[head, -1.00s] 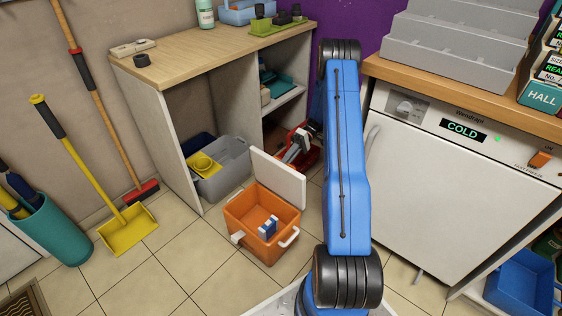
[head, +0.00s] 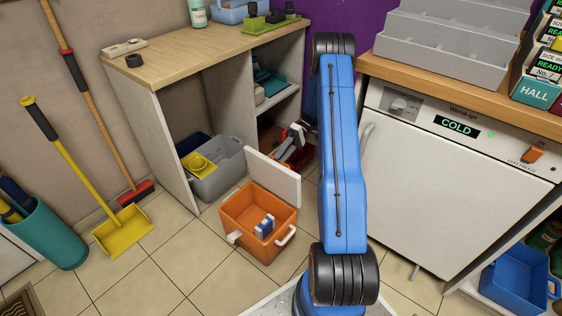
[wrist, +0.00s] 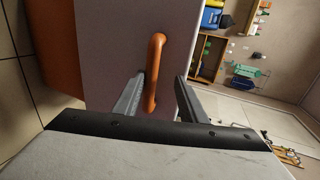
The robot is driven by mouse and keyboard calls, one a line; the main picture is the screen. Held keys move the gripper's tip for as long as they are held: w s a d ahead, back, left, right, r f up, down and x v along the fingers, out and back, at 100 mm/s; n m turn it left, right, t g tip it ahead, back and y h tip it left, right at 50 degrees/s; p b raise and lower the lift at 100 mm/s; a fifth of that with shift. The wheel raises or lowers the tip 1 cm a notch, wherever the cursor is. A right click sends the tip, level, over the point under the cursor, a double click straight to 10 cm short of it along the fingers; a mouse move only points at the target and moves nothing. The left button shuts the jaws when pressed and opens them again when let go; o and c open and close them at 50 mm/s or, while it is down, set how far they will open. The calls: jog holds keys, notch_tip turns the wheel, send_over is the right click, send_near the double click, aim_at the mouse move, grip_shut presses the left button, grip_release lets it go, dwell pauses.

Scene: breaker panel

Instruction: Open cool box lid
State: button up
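The orange cool box (head: 240,212) stands on the tiled floor with its white lid (head: 274,175) raised, standing roughly upright along its rear edge. A small blue and white item (head: 265,226) lies inside. My gripper (head: 284,153) is just behind the lid, partly hidden by it. In the wrist view, the pale lid face (wrist: 105,45) carries an orange handle (wrist: 156,68). My gripper (wrist: 160,90) is open, with one finger on each side of the handle. The handle lies closer to the left finger; contact cannot be told.
A grey crate (head: 226,168) with a yellow item (head: 199,164) stands left of the box, under the wooden counter (head: 190,55). A white appliance (head: 440,190) stands to the right of my arm. The floor in front of the box is clear.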

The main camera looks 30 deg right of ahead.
notch_tip(320, 180, up, 8)
jog(key=shift+f, duration=0.25)
dwell(0.5)
jog(key=s+a+r+h, duration=0.3)
jog(key=s+a+r, duration=0.15)
jog(key=r, duration=0.25)
jog(key=s+a+r+m+t+h, duration=0.1)
jog(key=s+a+r+h, duration=0.1)
jog(key=s+a+r, duration=0.4)
jog(key=s+a+r+h, duration=0.2)
jog(key=a+r+h, duration=0.15)
jog(key=r, duration=0.45)
jog(key=s+a+r+m+t+h, duration=0.1)
jog(key=s+a+r+t, duration=0.1)
jog(key=s, duration=0.5)
jog(key=s+a+r+t+h, duration=0.1)
jog(key=s+a+t+h, duration=0.1)
jog(key=s, duration=0.5)
jog(key=s+a+r+m+t+h, duration=0.1)
jog(key=s+a+r+t+h, duration=0.1)
jog(key=s+t, duration=0.2)
jog(key=shift+s+a+r+m, duration=0.3)
jog(key=shift+s+r, duration=0.05)
jog(key=shift+s, duration=1.45)
